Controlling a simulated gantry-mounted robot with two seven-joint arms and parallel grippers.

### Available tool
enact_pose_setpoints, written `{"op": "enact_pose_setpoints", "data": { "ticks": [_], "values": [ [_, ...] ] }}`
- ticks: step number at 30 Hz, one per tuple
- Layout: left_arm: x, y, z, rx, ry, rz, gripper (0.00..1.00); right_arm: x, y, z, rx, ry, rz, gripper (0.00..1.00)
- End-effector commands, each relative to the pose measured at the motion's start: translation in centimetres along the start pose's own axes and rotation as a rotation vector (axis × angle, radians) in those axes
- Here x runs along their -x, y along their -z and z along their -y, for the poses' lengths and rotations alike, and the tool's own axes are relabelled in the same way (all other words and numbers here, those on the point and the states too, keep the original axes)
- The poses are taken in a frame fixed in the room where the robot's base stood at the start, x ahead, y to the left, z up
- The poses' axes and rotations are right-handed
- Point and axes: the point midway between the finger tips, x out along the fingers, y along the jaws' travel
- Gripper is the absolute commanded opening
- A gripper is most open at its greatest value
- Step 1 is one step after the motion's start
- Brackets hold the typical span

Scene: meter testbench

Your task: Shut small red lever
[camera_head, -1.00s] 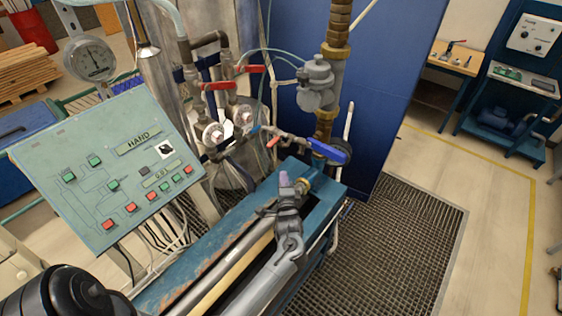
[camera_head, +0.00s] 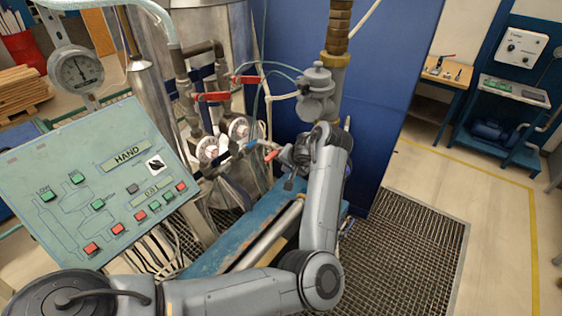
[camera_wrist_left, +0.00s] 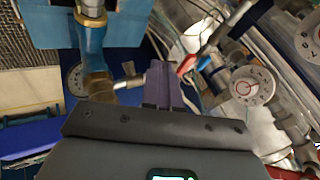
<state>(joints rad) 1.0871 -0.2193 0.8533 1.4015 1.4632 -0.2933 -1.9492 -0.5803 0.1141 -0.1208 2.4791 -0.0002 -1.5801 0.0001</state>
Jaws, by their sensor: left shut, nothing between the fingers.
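The small red lever (camera_head: 272,154) sits on the thin pipe in front of the two white-flanged valves, just left of my left gripper. It also shows in the left wrist view (camera_wrist_left: 187,65), right of the fingertips. My left gripper (camera_head: 286,157) is partly hidden behind its own wrist in the head view. In the left wrist view its purple fingers (camera_wrist_left: 162,84) are shut and empty, close beside a metal pipe joint and apart from the red lever. My right gripper is not in view.
Two larger red levers (camera_head: 212,97) are on the pipes behind. The green control panel (camera_head: 100,185) stands at left. Floor grating (camera_head: 410,250) is clear at right.

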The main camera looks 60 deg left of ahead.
Motion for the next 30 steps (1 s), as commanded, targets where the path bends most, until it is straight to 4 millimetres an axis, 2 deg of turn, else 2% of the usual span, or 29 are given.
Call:
{"op": "enact_pose_setpoints", "data": {
  "ticks": [3,8,14,26,30],
  "values": [
    [2.0,2.1,0.4,0.038,-0.028,-0.044,0.00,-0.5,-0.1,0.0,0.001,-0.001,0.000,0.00],
    [2.5,3.2,0.8,0.054,-0.036,-0.065,0.00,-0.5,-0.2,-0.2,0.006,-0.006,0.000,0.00],
    [0.2,3.3,0.9,0.052,-0.034,-0.064,0.00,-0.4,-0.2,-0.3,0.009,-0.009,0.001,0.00],
    [-7.0,3.8,0.6,0.052,-0.036,-0.064,0.00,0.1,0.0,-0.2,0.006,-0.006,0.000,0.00],
    [-7.7,3.9,2.5,0.056,-0.035,-0.066,0.00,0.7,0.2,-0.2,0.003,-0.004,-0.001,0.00]
  ]
}}
